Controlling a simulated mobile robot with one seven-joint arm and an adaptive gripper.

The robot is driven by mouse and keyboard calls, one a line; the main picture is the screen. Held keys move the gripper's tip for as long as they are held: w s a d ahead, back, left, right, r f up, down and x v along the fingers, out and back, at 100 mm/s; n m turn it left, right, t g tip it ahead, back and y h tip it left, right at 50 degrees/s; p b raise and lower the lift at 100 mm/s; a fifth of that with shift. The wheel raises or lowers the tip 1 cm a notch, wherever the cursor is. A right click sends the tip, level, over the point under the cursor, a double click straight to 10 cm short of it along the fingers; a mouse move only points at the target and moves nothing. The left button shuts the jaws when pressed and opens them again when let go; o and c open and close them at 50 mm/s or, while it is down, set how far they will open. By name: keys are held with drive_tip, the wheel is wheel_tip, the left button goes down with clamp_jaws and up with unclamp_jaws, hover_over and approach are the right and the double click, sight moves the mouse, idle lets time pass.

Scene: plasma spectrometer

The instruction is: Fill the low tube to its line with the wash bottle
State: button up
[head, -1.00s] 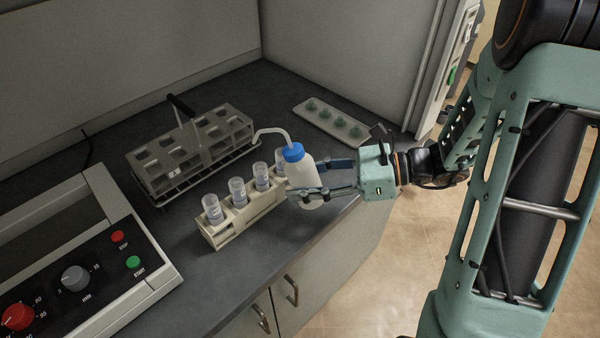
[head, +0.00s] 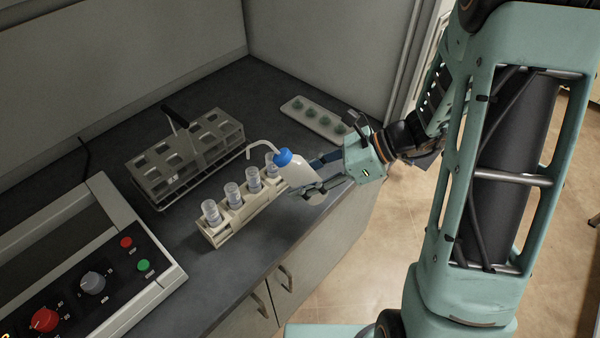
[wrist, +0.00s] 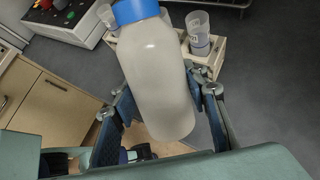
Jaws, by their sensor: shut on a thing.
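The wash bottle (head: 299,172), white with a blue cap (head: 284,157) and a bent spout, is held tilted to the left over the counter's right side. My gripper (head: 314,184) is shut on its body, which also fills the middle of the wrist view (wrist: 158,80). The spout tip (head: 248,149) is near the right end of a cream rack (head: 240,216) with several clear tubes. The front left tube (head: 212,213) and its neighbour (head: 234,196) show clearly. The rightmost tube (head: 272,165) is partly behind the spout and cap. Liquid levels are too small to compare.
A grey wire-based rack (head: 190,153) with a black handle stands behind the tube rack. A control panel (head: 95,285) with knobs is at the front left.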

drive_tip(key=shift+d+r+h+p, duration=0.15)
drive_tip(key=shift+r+h+p, duration=0.2)
drive_tip(key=shift+p, duration=0.3)
drive_tip(key=shift+d+f, duration=0.1)
drive_tip(key=shift+f, duration=0.1)
drive_tip(key=shift+f+b, duration=1.25)
drive_tip(key=shift+f, duration=0.2)
drive_tip(key=shift+c, duration=1.1)
drive_tip(key=shift+c, duration=0.4)
